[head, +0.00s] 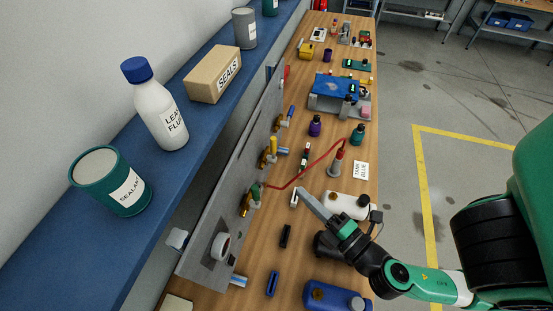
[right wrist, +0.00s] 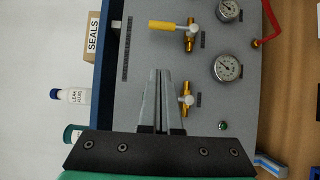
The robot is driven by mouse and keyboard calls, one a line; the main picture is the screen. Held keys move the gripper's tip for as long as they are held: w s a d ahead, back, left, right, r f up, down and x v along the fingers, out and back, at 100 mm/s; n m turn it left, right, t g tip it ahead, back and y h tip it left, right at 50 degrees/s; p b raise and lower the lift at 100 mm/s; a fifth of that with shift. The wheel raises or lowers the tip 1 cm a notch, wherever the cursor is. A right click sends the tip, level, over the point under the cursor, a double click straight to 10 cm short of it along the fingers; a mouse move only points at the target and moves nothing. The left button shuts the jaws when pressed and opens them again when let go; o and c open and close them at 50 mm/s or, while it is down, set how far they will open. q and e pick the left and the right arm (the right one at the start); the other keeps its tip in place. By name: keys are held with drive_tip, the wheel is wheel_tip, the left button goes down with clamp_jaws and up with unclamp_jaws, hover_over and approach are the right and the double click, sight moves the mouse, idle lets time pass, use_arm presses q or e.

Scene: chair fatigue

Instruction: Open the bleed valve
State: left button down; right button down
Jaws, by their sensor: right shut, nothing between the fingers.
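A grey upright panel (head: 225,200) stands along the bench and carries brass valves. One valve has a yellow handle (head: 273,146); it also shows in the right wrist view (right wrist: 172,26). A second brass valve (right wrist: 186,99) sits below it there, just right of my fingers; its handle is not clearly visible. I cannot tell which one is the bleed valve. My right gripper (head: 300,193) is shut and empty, its fingers pointing toward the panel from the right. In the right wrist view the gripper (right wrist: 161,72) overlaps the panel face; contact is not visible. My left gripper is out of view.
Two gauges (right wrist: 227,68) sit beside the valves. A red hose (head: 315,165) arches from the panel over the bench. A blue shelf (head: 190,130) with bottle, tin and box runs above. A blue container (head: 335,297) and a white one (head: 345,205) lie near my right arm.

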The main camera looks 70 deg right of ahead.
sight(274, 149)
drive_tip(key=s+d+p+x, duration=0.1)
drive_tip(key=p+x, duration=0.4)
drive_tip(key=x, duration=0.8)
drive_tip(key=shift+s+d+p, duration=0.25)
drive_tip(key=shift+d+p, duration=0.05)
drive_tip(key=shift+d, duration=0.35)
